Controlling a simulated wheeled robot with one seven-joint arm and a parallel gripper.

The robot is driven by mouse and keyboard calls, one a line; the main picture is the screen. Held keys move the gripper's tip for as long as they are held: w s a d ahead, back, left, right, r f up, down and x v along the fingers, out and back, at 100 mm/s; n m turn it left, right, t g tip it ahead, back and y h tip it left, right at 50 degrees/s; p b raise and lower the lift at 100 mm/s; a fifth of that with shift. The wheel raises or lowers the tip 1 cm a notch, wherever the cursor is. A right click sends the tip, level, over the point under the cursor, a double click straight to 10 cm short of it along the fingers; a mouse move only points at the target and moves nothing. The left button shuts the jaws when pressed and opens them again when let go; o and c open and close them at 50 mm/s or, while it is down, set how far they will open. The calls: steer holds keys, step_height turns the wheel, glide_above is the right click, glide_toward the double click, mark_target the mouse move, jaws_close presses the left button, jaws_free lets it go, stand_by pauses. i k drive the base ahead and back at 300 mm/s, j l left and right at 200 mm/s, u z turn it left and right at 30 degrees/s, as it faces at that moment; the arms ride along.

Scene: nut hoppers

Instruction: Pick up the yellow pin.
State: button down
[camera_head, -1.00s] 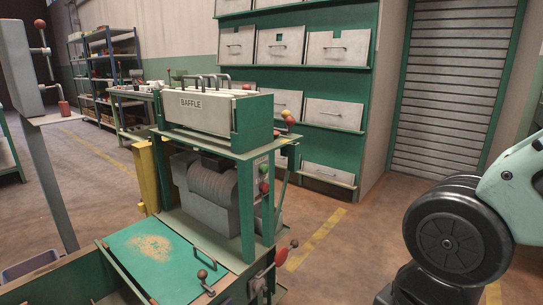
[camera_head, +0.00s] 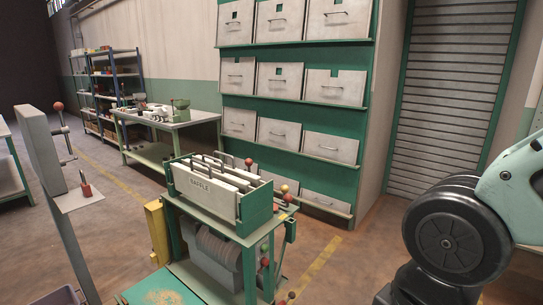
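A small yellow-orange knob (camera_head: 284,188) shows at the right end of the baffle box, and it may be the yellow pin. It is too small to make out its shaft. A red knob sits close beside it. The baffle box (camera_head: 208,197) is an open-topped green and pale box with several upright plates, on top of the green machine. My gripper is not in view; only part of my arm shows at the right edge, apart from the machine.
A yellow post (camera_head: 157,232) stands at the machine's left. A grey stand (camera_head: 45,150) with red knobs is at far left. A workbench (camera_head: 170,120) with tools is behind. A green rack of drawers (camera_head: 366,110) stands at the back. Floor is clear right of the machine.

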mark_target(284, 189)
steer(key=i+j+u, duration=0.1)
steer(key=i, duration=0.5)
steer(key=i+j+u, duration=0.15)
steer(key=i, duration=0.4)
